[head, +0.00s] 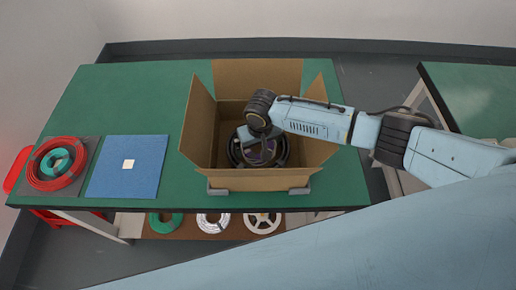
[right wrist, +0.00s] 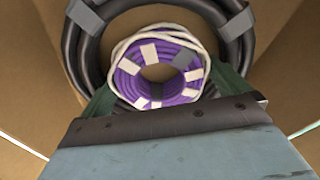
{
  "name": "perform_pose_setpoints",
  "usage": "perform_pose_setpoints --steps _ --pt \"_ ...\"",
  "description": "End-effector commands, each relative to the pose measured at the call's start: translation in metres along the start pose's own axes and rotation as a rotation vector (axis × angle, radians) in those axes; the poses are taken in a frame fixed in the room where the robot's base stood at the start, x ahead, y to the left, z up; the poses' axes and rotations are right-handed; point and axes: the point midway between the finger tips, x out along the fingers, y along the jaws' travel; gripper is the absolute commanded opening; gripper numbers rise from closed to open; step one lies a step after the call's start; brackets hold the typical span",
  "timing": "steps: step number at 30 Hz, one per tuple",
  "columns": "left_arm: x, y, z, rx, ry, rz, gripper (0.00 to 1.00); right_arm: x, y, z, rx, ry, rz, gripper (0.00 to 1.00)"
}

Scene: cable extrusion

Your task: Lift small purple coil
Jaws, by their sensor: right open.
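The small purple coil (right wrist: 127,78), with white tape bands and a pale cord around it, lies inside the larger black coil (right wrist: 84,50) in the right wrist view. In the head view, a bit of the purple coil (head: 269,147) shows inside the open cardboard box (head: 202,112), mostly covered by my right arm. My right gripper (head: 259,140) reaches down into the box over the coils. In the wrist view its open fingers (right wrist: 165,82) stand on either side of the purple coil; contact cannot be told. My left gripper is not in view.
The box's raised flaps surround my right gripper. On the green table (head: 90,95), a blue mat (head: 120,180) with a white square lies left of the box. Further left are a red coil (head: 40,178) and a teal coil (head: 57,160). Several spools are on the shelf below.

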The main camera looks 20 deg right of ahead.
Motion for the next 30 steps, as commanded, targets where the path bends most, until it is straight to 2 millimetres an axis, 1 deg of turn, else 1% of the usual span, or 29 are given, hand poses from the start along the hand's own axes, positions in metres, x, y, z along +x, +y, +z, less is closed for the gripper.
perform_pose_setpoints --steps 5,8,14,15,20,23,26,30 --pt "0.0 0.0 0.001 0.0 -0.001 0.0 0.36 0.0 0.0 0.0 0.0 0.0 0.0 1.0" --pt "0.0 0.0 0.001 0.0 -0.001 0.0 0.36 0.0 0.0 0.0 0.0 0.0 0.0 0.9" --pt "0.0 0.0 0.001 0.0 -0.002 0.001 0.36 0.0 0.0 0.0 0.0 0.0 0.001 0.63" --pt "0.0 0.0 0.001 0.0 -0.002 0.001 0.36 0.0 0.0 0.0 0.0 0.0 0.0 0.61" --pt "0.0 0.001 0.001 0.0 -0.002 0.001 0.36 -0.001 0.0 0.0 0.0 0.0 0.001 0.61" --pt "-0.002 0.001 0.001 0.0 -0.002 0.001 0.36 -0.005 0.0 -0.001 0.0 0.0 0.0 0.61" --pt "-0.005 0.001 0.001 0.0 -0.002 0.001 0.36 -0.019 0.0 -0.003 0.0 0.002 -0.001 0.61" --pt "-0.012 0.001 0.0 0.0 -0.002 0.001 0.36 -0.048 0.0 -0.007 0.0 0.004 -0.002 0.61"
